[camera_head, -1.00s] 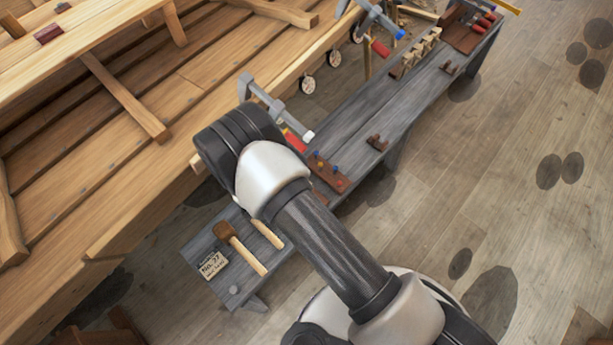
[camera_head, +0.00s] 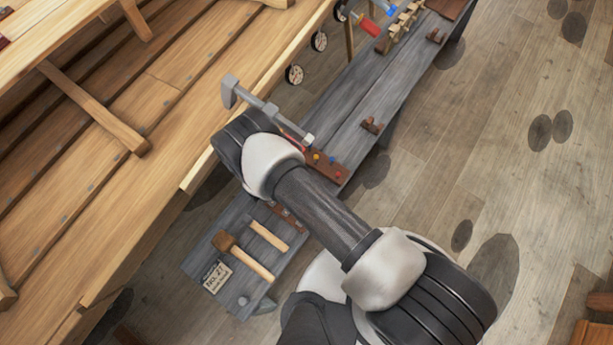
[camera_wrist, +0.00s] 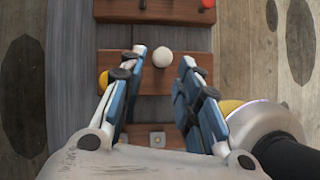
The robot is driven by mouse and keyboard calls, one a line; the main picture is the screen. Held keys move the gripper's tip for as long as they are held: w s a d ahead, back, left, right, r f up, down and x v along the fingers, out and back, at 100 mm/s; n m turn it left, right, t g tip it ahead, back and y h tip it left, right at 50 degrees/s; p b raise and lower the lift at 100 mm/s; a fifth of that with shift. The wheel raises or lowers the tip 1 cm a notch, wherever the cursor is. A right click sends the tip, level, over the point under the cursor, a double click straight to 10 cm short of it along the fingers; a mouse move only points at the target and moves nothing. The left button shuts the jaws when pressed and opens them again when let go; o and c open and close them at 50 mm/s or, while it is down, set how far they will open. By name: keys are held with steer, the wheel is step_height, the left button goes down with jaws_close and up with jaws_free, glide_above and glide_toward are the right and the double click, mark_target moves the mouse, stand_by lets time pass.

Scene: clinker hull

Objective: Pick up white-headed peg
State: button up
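The white-headed peg (camera_wrist: 162,58) shows in the wrist view as a round white head on a brown wooden block (camera_wrist: 205,68). My gripper (camera_wrist: 164,60) is open, with one blue-padded finger on each side of the white head in the picture. There is a visible gap between the head and both fingertips. I cannot tell how far the tips are above the block. In the head view my arm covers part of the bench, and I cannot make out the white head or my gripper there.
A yellow-headed peg (camera_wrist: 103,79) is left of the left finger. A second block (camera_wrist: 170,12) with a red peg (camera_wrist: 207,4) lies beyond. In the head view, the grey bench (camera_head: 338,118) carries a mallet (camera_head: 244,258), a label card (camera_head: 217,278) and a pegged board (camera_head: 328,168).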

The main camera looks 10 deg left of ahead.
steer(key=b+x, duration=0.2)
steer(key=x, duration=0.4)
steer(key=shift+w+d+f, duration=0.15)
steer(key=shift+d, duration=0.1)
steer(key=shift+c, duration=0.5)
steer(key=c, duration=0.4)
